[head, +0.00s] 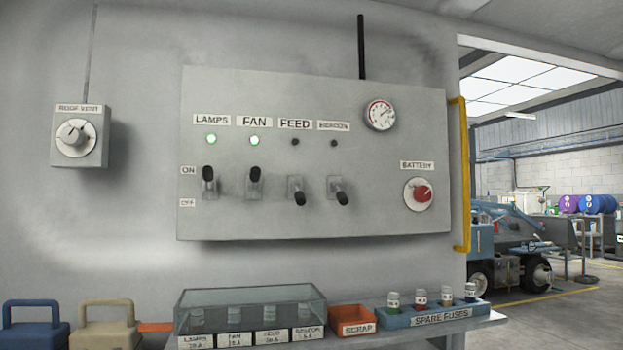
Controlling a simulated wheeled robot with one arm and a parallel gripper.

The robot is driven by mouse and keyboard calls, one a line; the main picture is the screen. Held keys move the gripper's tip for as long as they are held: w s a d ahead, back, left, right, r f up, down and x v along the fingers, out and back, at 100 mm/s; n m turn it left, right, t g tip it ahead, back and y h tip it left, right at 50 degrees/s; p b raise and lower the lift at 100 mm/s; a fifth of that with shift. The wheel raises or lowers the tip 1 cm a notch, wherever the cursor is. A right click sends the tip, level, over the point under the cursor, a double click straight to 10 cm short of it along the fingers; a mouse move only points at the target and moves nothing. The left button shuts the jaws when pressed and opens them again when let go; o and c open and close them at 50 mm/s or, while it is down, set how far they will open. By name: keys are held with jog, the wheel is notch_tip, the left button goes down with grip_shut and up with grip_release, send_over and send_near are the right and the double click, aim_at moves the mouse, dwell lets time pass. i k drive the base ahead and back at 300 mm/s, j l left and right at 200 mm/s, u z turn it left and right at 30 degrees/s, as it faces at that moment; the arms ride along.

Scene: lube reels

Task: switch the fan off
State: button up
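The grey control panel (300,215) is on the wall, facing me. The fan switch (254,180) is a black-tipped toggle under the FAN label (254,121). Its lever points up, on the ON side. The green light (254,139) above it is lit. The lamps switch (208,180) to its left is also up, with a lit green light (211,139). The feed switch (298,192) and the beacon switch (339,191) point down, and their lights are dark. My gripper is not in view.
A red battery knob (421,194) and a gauge (380,114) are on the panel's right. A yellow handrail (462,175) runs beside it. A roof vent dial (73,137) is at left. Below stand a clear fuse box (250,309), a scrap tray (356,315) and a spare-fuse tray (397,319).

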aim_at(254, 177)
jog(key=i+j+z, duration=0.15)
jog(key=j+z, duration=0.3)
jog(key=j, duration=0.5)
jog(key=j+z, duration=0.4)
jog(key=j, duration=0.55)
jog(key=j+z, duration=0.1)
jog(key=j, duration=1.5)
